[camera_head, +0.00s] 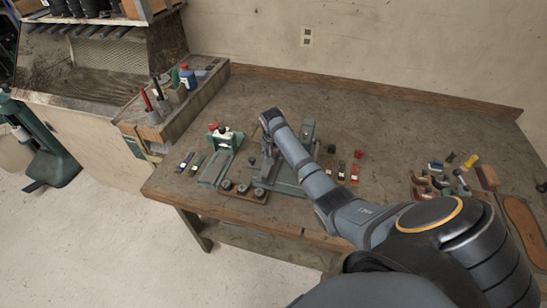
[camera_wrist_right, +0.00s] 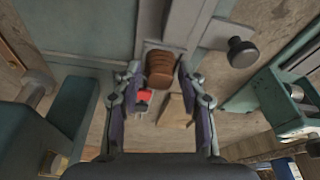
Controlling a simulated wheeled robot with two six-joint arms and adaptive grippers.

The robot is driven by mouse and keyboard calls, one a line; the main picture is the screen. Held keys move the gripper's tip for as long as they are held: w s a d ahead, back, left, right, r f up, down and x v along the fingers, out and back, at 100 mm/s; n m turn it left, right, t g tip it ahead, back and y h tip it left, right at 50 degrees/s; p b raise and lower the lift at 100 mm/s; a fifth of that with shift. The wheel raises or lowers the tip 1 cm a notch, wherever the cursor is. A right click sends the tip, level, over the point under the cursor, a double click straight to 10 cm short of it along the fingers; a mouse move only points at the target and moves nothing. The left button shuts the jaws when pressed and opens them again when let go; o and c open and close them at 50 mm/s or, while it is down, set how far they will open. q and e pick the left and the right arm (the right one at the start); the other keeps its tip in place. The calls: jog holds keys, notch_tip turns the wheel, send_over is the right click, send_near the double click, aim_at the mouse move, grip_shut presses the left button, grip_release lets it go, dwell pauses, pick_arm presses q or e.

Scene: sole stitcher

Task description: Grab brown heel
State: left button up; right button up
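The brown heel (camera_wrist_right: 160,68), a short stacked-looking block, is in the upper middle of the right wrist view, against the grey metal part of a fixture. My right gripper (camera_wrist_right: 160,82) is open, with one finger on each side of the heel and a small gap on both sides. In the head view my right gripper (camera_head: 266,166) points down over the green-grey fixture (camera_head: 289,186) on the bench. I cannot make out the heel there. My left gripper is not in view.
A green clamp stand (camera_head: 219,160) stands left of the fixture, with a wooden strip of round dark pieces (camera_head: 243,190) in front. Small coloured items (camera_head: 356,160) lie to its right, and more parts (camera_head: 440,180) farther right. The back of the bench is clear.

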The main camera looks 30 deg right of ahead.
grip_shut()
jog(key=shift+r, duration=0.15)
